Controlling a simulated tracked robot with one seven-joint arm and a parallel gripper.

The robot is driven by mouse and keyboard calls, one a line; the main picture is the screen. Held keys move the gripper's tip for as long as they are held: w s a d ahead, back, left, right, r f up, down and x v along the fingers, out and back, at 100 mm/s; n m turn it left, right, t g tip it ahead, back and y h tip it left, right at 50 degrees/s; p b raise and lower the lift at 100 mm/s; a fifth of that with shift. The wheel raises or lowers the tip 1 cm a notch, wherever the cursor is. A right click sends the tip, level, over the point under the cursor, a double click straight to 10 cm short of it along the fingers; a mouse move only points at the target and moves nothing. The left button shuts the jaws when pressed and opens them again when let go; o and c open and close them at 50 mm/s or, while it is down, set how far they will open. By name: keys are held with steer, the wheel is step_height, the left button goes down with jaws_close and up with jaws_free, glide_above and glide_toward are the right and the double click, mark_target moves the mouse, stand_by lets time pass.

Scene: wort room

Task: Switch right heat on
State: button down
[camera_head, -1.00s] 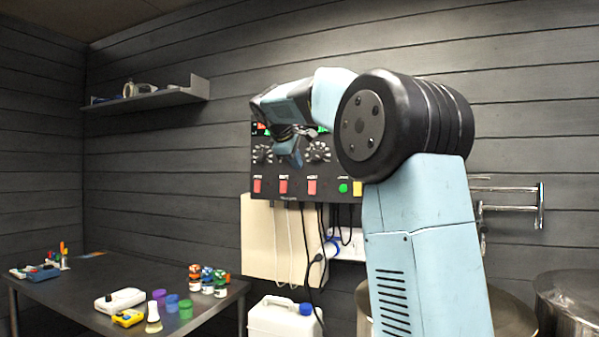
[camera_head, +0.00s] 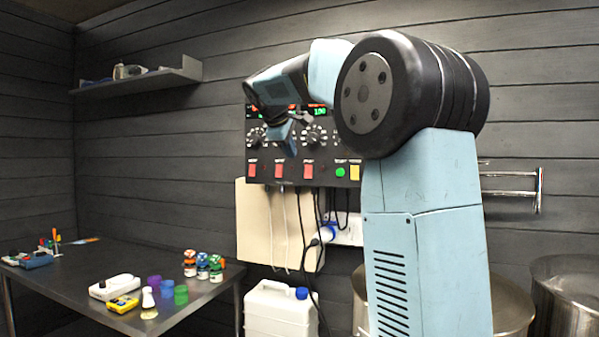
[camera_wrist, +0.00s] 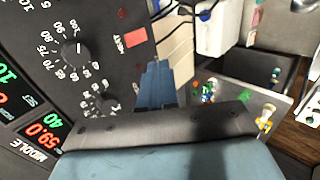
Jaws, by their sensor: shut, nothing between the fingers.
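A black control panel (camera_head: 295,179) hangs on the wall, with red heat switches in a row along its lower part. The right red switch (camera_head: 308,168) is left of a green button (camera_head: 340,172). The middle red switch (camera_head: 279,171) and left one (camera_head: 252,170) also show. Switch positions are too small to tell. My gripper (camera_head: 283,146) is shut and empty, in front of the panel above the middle switch, hiding part of it. In the wrist view my gripper (camera_wrist: 155,84) is near a red switch (camera_wrist: 135,37) marked HEAT; contact cannot be told.
Dials flank my gripper, with a right dial (camera_head: 314,136) close by. A yellow switch (camera_head: 354,172) is beside the green button. Cables hang below the panel, above a white canister (camera_head: 278,312). A table (camera_head: 75,290) with small items is at left.

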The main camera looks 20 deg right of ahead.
mark_target(308, 172)
steer(key=shift+d, duration=0.2)
steer(key=x, duration=0.4)
steer(key=r+x, duration=0.1)
steer(key=x, duration=0.3)
steer(key=w+d+x, duration=0.1)
steer(key=x, duration=0.3)
steer(key=shift+d, duration=0.1)
steer(key=shift+w+d, duration=0.25)
steer(key=shift+w, duration=0.05)
